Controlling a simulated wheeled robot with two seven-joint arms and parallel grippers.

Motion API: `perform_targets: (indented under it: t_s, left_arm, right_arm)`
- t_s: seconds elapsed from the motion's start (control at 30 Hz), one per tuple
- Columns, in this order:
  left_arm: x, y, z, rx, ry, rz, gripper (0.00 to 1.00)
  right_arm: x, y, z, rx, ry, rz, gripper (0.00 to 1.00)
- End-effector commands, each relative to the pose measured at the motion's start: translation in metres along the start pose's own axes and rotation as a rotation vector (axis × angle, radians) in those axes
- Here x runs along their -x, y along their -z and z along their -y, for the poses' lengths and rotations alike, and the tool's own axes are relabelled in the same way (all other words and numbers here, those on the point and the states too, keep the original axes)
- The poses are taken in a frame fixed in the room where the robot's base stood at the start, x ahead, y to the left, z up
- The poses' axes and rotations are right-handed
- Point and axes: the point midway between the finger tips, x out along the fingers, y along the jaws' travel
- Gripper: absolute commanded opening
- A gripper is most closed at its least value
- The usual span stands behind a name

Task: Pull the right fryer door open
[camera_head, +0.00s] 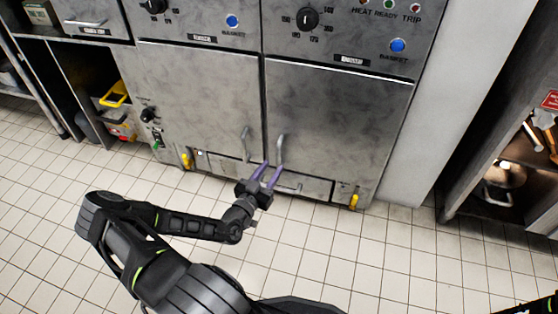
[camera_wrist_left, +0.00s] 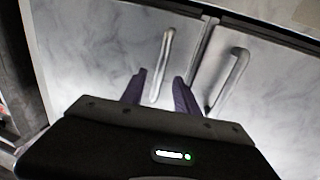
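The right fryer door (camera_head: 335,125) is a grey metal panel and looks shut, with a vertical bar handle (camera_head: 281,150) near its lower left edge. The left fryer door (camera_head: 195,95) beside it also looks shut, with its own handle (camera_head: 245,145). My left gripper (camera_head: 269,171) is open and empty, its purple fingers pointing at the fryer low near the two handles. In the left wrist view, the left door's handle (camera_wrist_left: 162,65) shows between and beyond the fingers (camera_wrist_left: 159,90). The right door's handle (camera_wrist_left: 228,80) is right of them. My right gripper is out of view.
Above the doors is a control panel with black knobs (camera_head: 307,19) and blue buttons. Yellow-handled valves (camera_head: 354,201) sit below the doors. Open shelves with a yellow item (camera_head: 115,94) stand left, and a shelf with a pot (camera_head: 503,175) right. The tiled floor in front is clear.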

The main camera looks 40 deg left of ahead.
Motion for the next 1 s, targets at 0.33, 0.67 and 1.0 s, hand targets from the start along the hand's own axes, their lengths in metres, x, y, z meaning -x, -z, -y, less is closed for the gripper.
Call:
perform_targets:
  t_s: [0.33,0.67,1.0]
  left_arm:
    - [-0.050,-0.002,-0.001,-0.002,-0.002,-0.002,0.37]
    - [-0.056,0.000,0.000,-0.002,-0.001,0.000,0.37]
    - [-0.056,0.000,0.000,-0.001,-0.001,0.000,0.12]
  right_arm:
    - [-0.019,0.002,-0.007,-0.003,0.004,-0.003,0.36]
    - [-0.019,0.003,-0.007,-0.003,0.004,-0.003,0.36]
    - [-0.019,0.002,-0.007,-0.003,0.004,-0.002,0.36]
